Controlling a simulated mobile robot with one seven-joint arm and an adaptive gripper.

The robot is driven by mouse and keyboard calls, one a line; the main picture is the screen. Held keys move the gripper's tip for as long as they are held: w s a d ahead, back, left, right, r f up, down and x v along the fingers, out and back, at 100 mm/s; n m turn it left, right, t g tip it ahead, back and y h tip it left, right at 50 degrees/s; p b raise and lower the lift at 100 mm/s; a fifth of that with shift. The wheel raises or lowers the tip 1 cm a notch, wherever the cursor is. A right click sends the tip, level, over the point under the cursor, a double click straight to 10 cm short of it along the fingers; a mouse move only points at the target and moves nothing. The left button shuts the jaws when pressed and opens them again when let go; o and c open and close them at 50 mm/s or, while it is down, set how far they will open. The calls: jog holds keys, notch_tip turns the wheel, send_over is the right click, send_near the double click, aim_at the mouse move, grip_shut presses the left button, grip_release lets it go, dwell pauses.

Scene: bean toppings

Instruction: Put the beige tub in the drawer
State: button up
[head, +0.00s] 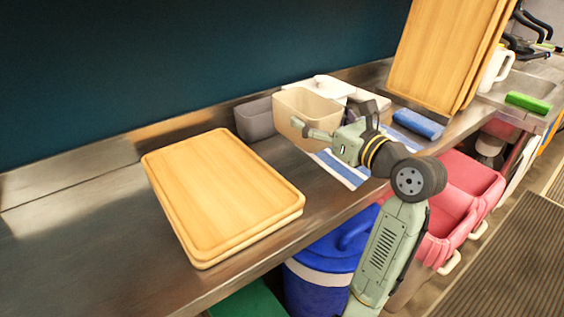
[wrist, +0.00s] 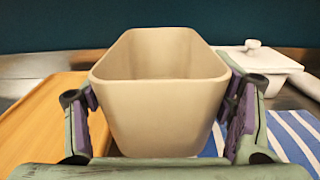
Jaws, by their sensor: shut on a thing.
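The beige tub (head: 296,108) is an open-topped rectangular container over the counter, at the middle of the head view. My gripper (head: 325,130) is shut on it. In the wrist view the tub (wrist: 163,112) sits upright between the two purple-padded fingers of my gripper (wrist: 162,115), one on each side. The inside that shows looks empty. The tub appears held above the striped cloth; the exact gap is hard to tell. Pink open drawers (head: 462,185) stand below the counter at the right, partly hidden by my arm.
Stacked wooden boards (head: 222,190) lie on the counter at left. A grey tub (head: 255,120), a white lidded dish (head: 328,87) and a blue-striped cloth (head: 345,170) are near the beige tub. A blue block (head: 418,124) lies to the right. A blue bin (head: 322,268) stands below the counter.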

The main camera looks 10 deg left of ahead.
notch_tip(320, 180, down, 9)
jog(key=shift+f, duration=0.1)
dwell(0.3)
jog(key=shift+f+p, duration=0.3)
jog(key=o, duration=1.6)
jog(key=shift+f, duration=0.1)
jog(key=shift+c, duration=0.2)
jog(key=shift+o, duration=1.1)
